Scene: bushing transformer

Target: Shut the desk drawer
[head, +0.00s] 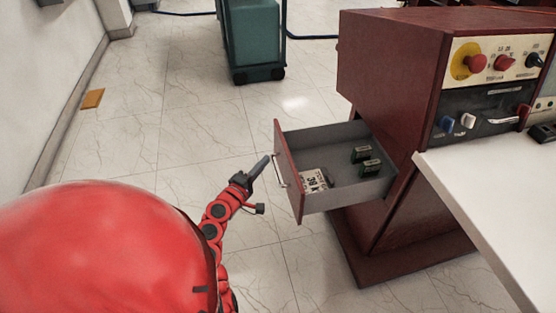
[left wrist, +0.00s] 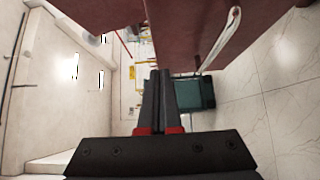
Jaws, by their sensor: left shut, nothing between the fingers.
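The desk drawer (head: 345,200) stands open in the head view, pulled out to the left from the dark red desk (head: 390,75). Its red front panel (head: 287,170) carries a pale metal handle (head: 279,170). The handle also shows in the left wrist view (left wrist: 222,38), at the upper right. My left gripper (head: 262,162) is shut and empty, just left of the drawer front near the handle. In the left wrist view its fingers (left wrist: 160,75) are together, with the red panel beyond them. I cannot tell whether they touch it. My right gripper is not in view.
The drawer holds small green parts (head: 366,161) and a printed label card (head: 313,181). A white tabletop (head: 480,190) lies at the right. A teal wheeled cabinet (head: 253,35) stands at the back. The tiled floor left of the drawer is mostly clear.

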